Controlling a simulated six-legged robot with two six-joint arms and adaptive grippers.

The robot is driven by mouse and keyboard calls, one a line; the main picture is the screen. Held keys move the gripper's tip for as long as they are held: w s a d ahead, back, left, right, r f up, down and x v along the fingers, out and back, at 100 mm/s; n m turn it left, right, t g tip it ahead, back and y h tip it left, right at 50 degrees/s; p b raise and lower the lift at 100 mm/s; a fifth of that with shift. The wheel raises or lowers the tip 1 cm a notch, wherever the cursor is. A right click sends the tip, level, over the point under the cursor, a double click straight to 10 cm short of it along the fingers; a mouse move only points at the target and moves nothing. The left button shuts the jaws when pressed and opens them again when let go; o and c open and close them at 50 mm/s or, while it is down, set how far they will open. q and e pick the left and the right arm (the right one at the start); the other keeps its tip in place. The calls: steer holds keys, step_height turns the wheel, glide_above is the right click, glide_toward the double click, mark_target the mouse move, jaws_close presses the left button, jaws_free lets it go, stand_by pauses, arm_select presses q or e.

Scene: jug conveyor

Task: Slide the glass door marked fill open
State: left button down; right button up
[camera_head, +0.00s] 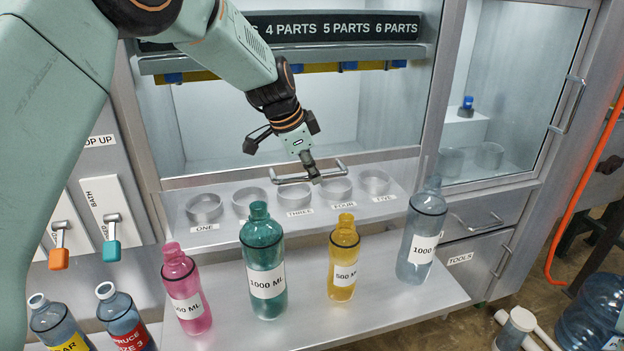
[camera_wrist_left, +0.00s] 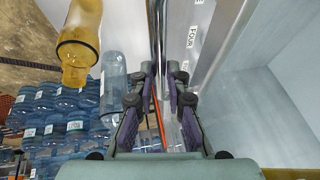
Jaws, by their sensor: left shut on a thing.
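A wide glass door (camera_head: 210,120) fronts the middle cabinet in the head view. No "fill" mark is readable on it. A horizontal metal bar handle (camera_head: 333,173) is at its lower edge, just above the row of numbered rings. My left gripper (camera_head: 313,176) is shut on this handle near its middle, reaching down from above. In the left wrist view my fingers (camera_wrist_left: 158,108) come together around a thin bar that is mostly hidden between them. My right gripper is not in view.
A pink bottle (camera_head: 185,290), teal bottle (camera_head: 264,265), yellow bottle (camera_head: 343,262) and grey bottle (camera_head: 421,235) stand on the shelf in front. A second glass door with a handle (camera_head: 570,105) is at right. Levers (camera_head: 110,235) are at left. Numbered rings (camera_head: 205,207) line the ledge.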

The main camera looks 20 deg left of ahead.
mark_target(312, 66)
arm_select(q)
step_height(312, 66, up, 21)
steer(key=p, duration=1.3)
steer(key=shift+r, duration=0.1)
steer(key=c, duration=1.3)
jaws_free()
steer(key=shift+c, duration=0.2)
steer(key=v, duration=1.1)
steer(key=shift+r, duration=0.3)
steer(key=shift+s+a, duration=0.1)
steer(key=shift+s, duration=0.15)
